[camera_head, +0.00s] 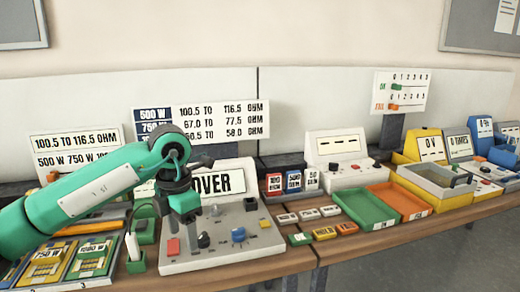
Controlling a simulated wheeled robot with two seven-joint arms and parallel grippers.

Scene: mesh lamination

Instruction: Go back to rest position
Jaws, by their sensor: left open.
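My left arm comes in from the left in the head view, a green arm with a dark wrist. Its left gripper (186,216) points down over the left part of a grey control box (215,255) with knobs and a red button. The gripper is open, and I see nothing held in it. It hangs in front of a display panel (232,183) reading "OVER", partly hiding it. My right gripper is not in view.
A green tray (365,209) and an orange tray (400,200) sit right of centre. A yellow-framed box (436,184) stands further right.

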